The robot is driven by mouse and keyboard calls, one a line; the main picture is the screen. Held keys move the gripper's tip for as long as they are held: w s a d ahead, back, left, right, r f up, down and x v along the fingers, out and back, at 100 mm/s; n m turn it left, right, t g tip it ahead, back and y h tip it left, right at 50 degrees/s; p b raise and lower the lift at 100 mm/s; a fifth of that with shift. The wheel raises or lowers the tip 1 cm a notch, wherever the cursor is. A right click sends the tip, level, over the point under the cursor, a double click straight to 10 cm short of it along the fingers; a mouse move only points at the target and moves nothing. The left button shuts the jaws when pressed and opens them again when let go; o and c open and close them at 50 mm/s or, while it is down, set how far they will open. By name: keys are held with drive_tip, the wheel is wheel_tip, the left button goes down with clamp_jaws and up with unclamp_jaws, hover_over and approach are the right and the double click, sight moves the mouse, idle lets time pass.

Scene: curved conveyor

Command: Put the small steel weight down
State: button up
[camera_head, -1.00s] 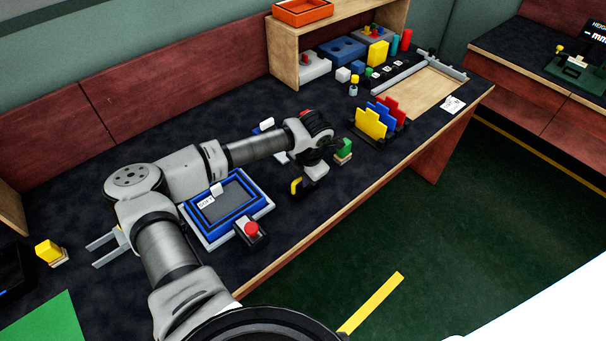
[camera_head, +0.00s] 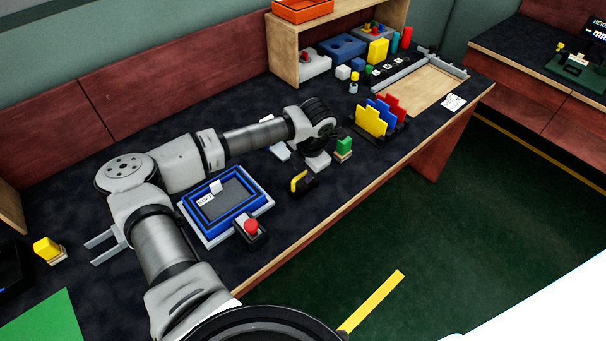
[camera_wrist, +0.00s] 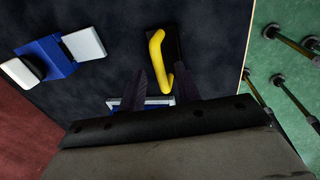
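I cannot make out the small steel weight in either view. My gripper (camera_wrist: 160,72) shows as two dark fingers standing apart in the wrist view, with no object visibly held between them. A yellow hook-shaped handle (camera_wrist: 157,50) on a black part shows beyond the fingers, partly in line with the gap. In the head view my gripper's pale body is above the dark table, just up and right of the yellow handle (camera_head: 298,181); its fingertips are hidden there.
A blue block with two pale plates (camera_wrist: 56,58) lies left in the wrist view. The table's front edge is close.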

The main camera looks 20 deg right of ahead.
wheel_tip(320, 180, up, 10)
drive_tip(key=s+b, duration=0.2)
drive_tip(key=shift+d+f+b, duration=0.2)
drive_tip(key=shift+d+b, duration=0.1)
drive_tip(key=shift+b, duration=0.1)
